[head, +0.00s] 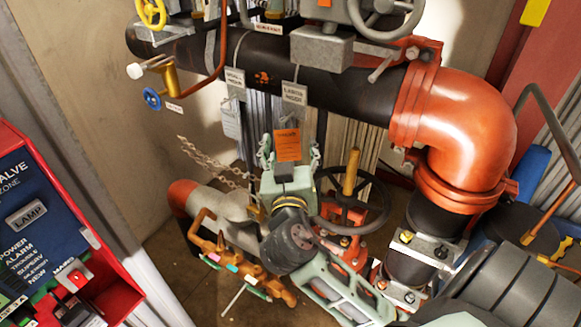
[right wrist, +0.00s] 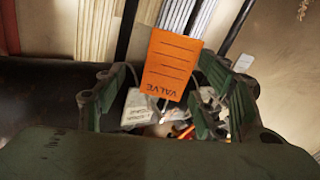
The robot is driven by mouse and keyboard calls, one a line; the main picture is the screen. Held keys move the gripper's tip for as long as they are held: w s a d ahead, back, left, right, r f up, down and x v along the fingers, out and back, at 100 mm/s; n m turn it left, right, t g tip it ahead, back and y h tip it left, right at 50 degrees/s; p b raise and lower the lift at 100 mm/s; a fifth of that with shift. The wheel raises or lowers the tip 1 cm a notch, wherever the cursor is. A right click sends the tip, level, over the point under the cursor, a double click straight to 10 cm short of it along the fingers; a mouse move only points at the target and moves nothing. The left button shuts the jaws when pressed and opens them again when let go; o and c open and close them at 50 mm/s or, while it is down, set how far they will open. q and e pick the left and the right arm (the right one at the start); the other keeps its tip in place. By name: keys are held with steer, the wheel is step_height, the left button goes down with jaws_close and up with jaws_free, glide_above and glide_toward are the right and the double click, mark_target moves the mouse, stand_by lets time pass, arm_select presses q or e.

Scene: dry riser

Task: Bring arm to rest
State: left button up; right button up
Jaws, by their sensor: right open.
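My right arm (head: 340,285) reaches up from the lower right in the head view. Its gripper (head: 291,148) is open, with its fingers pointing up toward the black pipe. In the right wrist view the two green fingers of the gripper (right wrist: 165,75) stand wide apart. An orange tag (head: 288,145) marked VALVE shows between the fingers; it also shows in the right wrist view (right wrist: 168,65). I cannot tell whether a finger touches it. My left gripper is not in view.
A black pipe (head: 270,65) with an orange elbow (head: 460,115) runs above and right of the gripper. A black handwheel (head: 375,205) stands close right of it. A brass fitting (head: 230,265) is lower left. A red panel box (head: 125,295) stands at left.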

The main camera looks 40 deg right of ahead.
steer(key=v, duration=0.9)
steer(key=shift+s, duration=0.1)
